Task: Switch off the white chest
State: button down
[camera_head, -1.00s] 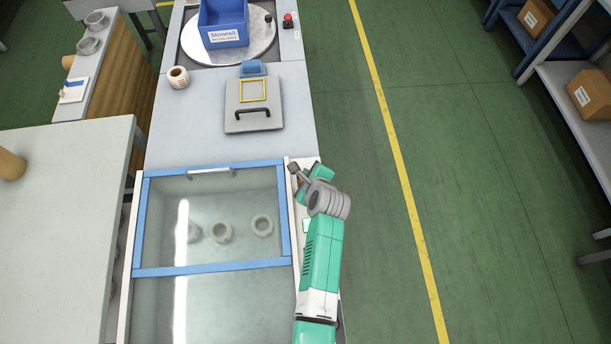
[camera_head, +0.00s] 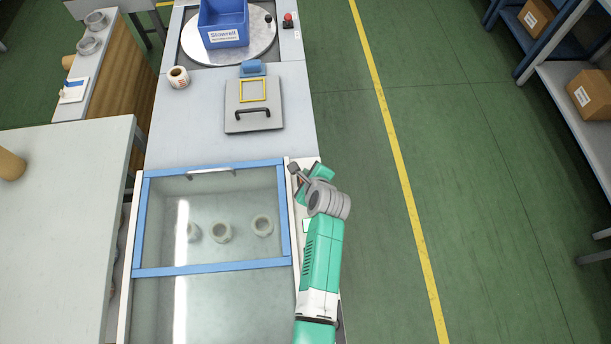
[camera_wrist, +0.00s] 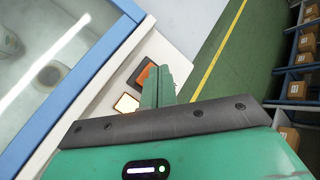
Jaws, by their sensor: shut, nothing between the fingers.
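The white chest (camera_head: 124,310) stands at the lower left of the head view, with a blue-framed glass lid (camera_head: 215,270). Its right rim shows in the wrist view (camera_wrist: 78,140), with an orange rocker switch (camera_wrist: 145,73) in a dark surround and a glowing pale-orange lamp (camera_wrist: 126,103) beside it. My gripper (camera_wrist: 160,86) is shut and empty, its green fingers right beside the switch and partly over its surround. I cannot tell whether they touch it. In the head view my gripper is over the chest's right rim, and my arm hides the switch.
Several pale rings (camera_head: 221,232) lie under the glass. Behind the chest, a grey counter (camera_head: 190,125) carries a hatch with a black handle (camera_head: 252,113), a tape roll (camera_head: 178,77) and a blue bin (camera_head: 223,25). Green floor on the right is clear up to shelves with cartons (camera_head: 590,95).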

jog(key=shift+f, duration=0.45)
jog(key=shift+r, duration=0.1)
jog(key=shift+r+p, duration=0.35)
jog(key=shift+p, duration=0.05)
notch_tip(320, 180, up, 6)
jog(key=p, duration=0.6)
jog(key=shift+r+p, duration=0.15)
jog(key=shift+p, duration=0.25)
